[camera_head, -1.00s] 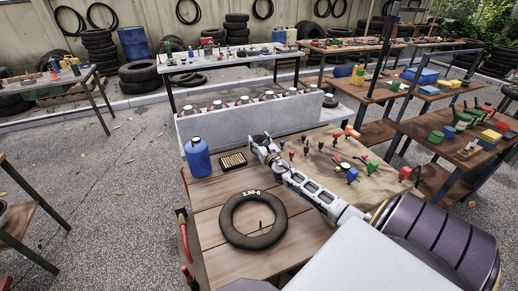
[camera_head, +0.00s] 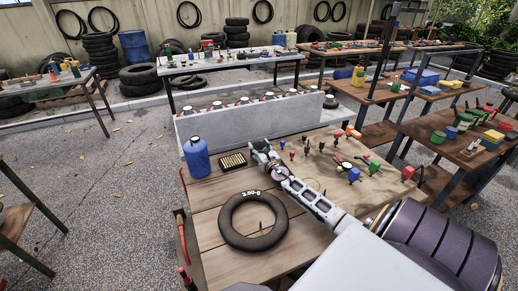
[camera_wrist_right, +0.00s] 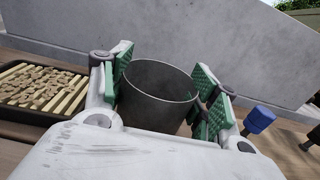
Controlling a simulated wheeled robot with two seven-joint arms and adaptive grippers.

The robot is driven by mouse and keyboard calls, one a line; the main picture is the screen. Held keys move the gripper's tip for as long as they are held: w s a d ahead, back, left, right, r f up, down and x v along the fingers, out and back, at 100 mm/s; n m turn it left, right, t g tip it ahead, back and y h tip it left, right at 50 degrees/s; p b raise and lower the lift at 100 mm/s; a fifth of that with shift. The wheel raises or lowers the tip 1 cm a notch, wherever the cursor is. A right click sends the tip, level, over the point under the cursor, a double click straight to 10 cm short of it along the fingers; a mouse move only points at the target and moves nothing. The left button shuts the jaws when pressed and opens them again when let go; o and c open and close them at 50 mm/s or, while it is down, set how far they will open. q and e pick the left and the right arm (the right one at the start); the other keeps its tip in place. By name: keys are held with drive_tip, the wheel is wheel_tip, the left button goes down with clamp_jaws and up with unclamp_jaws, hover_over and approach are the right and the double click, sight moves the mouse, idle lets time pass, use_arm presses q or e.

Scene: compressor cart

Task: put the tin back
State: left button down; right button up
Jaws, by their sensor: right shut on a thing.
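The tin (camera_wrist_right: 158,82) is a dark grey, open-topped cylinder between the green pads of my right gripper (camera_wrist_right: 160,88) in the right wrist view. The gripper is shut on it. The tin looks empty inside, and its lower part is hidden by the gripper body. In the head view, my right gripper (camera_head: 264,150) is at the far edge of the wooden cart top, just right of a small dark tray and near the grey wall. The tin is hard to make out there. My left gripper is not in view.
The dark tray (camera_head: 232,161) of small tan pieces, also in the wrist view (camera_wrist_right: 40,88), is left of the gripper. A blue bottle (camera_head: 197,157) stands farther left. A black tyre (camera_head: 253,221) lies in front. Several coloured tools (camera_head: 352,174) stand at right. The grey wall (camera_head: 250,117) rises behind.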

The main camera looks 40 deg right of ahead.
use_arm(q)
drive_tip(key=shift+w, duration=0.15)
use_arm(e)
drive_tip(key=o, duration=0.9)
drive_tip(key=shift+f, duration=0.1)
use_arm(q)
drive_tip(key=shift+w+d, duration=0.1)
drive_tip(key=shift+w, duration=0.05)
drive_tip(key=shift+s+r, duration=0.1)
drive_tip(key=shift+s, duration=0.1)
